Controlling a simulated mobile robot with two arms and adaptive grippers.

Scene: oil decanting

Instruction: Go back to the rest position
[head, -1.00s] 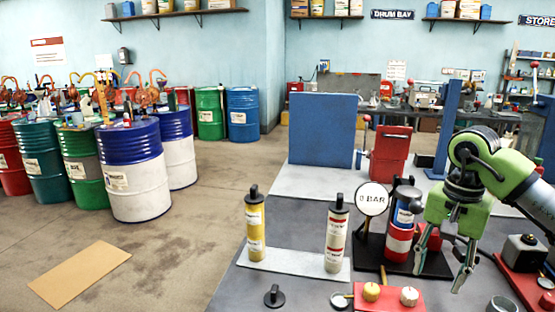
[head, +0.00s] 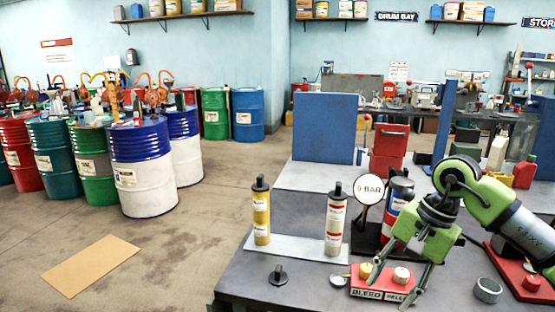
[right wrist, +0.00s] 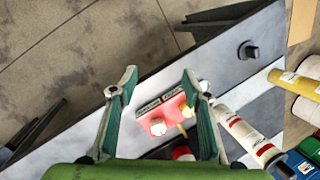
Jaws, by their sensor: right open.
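My right gripper (head: 392,284) is open and empty, tilted down above the bench near the red block marked BLEED (head: 385,285). In the right wrist view the open fingers (right wrist: 159,76) frame that red block (right wrist: 170,114), with its pale knob and yellow knob beyond the fingertips. My left gripper is not in view.
A yellow cartridge (head: 261,212) and a white cartridge (head: 335,220) stand on a pale strip on the bench. A round gauge sign (head: 369,190) and a red-white-blue cylinder (head: 399,192) stand beside my arm. A grey ring (head: 487,289) lies right. Drums stand left, beyond open floor.

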